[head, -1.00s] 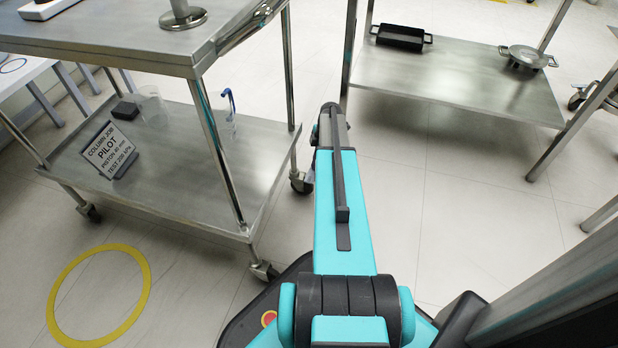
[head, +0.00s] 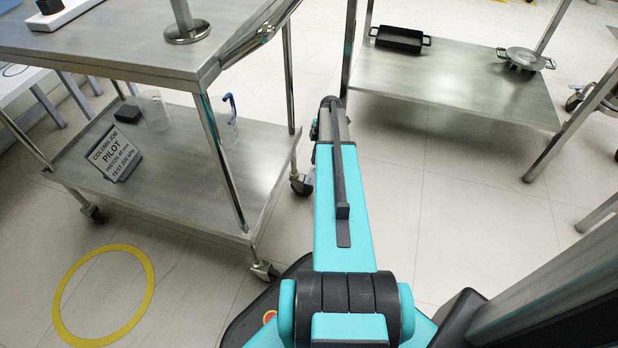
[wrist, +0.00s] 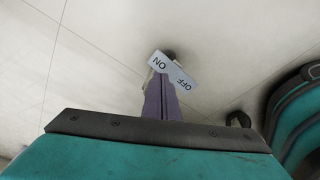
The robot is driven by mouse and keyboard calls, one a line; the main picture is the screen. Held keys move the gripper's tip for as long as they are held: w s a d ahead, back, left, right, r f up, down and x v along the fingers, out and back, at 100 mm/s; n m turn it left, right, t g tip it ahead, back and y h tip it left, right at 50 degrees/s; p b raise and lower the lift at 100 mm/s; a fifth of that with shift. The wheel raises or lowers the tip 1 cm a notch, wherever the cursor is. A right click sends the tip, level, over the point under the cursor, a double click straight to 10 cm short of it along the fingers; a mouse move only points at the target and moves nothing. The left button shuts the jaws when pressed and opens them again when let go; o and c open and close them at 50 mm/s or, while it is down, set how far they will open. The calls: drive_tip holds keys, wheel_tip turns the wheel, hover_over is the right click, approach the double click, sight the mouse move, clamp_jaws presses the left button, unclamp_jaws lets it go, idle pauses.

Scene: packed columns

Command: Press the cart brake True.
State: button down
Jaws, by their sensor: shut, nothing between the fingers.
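The brake is a small pale plate marked ON and OFF (wrist: 173,72), seen in the wrist view with a dark caster part behind it. My gripper (wrist: 160,84) is shut and empty, its purple-grey fingers pointing at the ON side of the plate. The fingertips overlap the plate's lower edge in the picture; I cannot tell whether they touch it. The steel cart (head: 190,240) stands at left in the head view, with a front caster (head: 264,271) and a rear caster (head: 301,184). My gripper is hidden behind my arm there.
A second steel table (head: 450,85) at the back right holds a black tray (head: 399,39) and a metal pan (head: 525,59). A yellow floor ring (head: 148,300) lies at lower left.

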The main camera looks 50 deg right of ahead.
wheel_tip(320, 180, up, 4)
drive_tip(key=shift+f+p, duration=0.15)
drive_tip(key=shift+p, duration=0.95)
